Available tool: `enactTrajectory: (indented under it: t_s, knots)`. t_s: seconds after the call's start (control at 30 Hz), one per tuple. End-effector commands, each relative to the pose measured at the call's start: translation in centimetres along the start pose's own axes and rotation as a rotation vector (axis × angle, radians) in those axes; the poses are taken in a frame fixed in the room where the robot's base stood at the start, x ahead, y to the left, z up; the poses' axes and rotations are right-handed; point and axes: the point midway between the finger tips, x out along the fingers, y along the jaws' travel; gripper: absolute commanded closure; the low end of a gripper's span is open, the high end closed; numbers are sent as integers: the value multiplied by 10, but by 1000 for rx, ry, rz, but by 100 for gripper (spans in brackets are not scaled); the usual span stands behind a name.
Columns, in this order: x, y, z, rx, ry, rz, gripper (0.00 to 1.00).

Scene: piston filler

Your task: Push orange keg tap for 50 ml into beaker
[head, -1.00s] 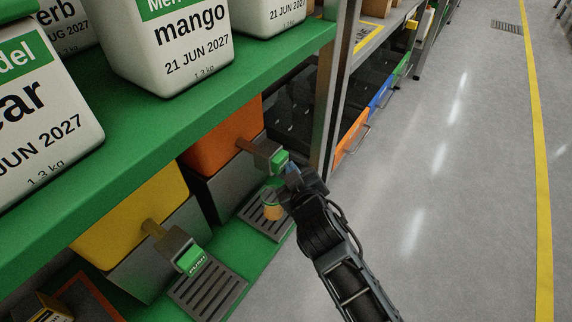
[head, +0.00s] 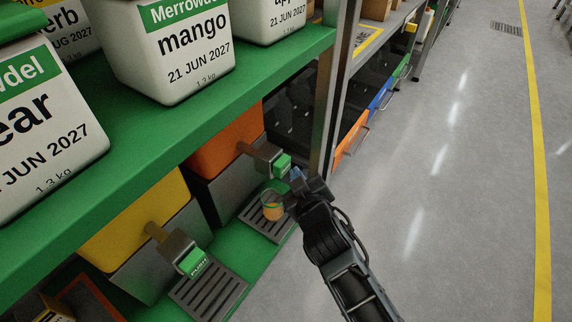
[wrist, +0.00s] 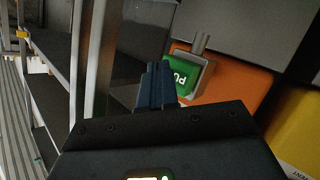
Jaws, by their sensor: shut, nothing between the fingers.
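The orange keg (head: 228,142) stands under the green shelf, with its tap (head: 266,155) and green push pad (head: 282,165) facing the aisle. In the wrist view the green pad (wrist: 184,75) shows just right of my fingers. A beaker (head: 271,204) with some orange liquid stands on the drip tray (head: 262,227) below this tap. My gripper (head: 296,177) is shut and empty, close in front of the pad. It also shows in the wrist view (wrist: 156,72). I see a small gap between fingertips and pad in the head view.
The yellow keg (head: 135,220), its tap (head: 180,248) and slotted drip tray (head: 210,293) stand nearer me. White tubs (head: 190,60) line the green shelf (head: 140,135) above. A metal post (head: 327,100) rises just beyond the orange keg. The aisle floor at right is clear.

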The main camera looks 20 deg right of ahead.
Motion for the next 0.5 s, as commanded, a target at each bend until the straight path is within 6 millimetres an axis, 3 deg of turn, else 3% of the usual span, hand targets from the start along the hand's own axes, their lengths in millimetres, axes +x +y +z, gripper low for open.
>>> enactTrajectory:
  t_s: [0.5]
  knots:
    - [-8,6,4,0,-2,0,100]
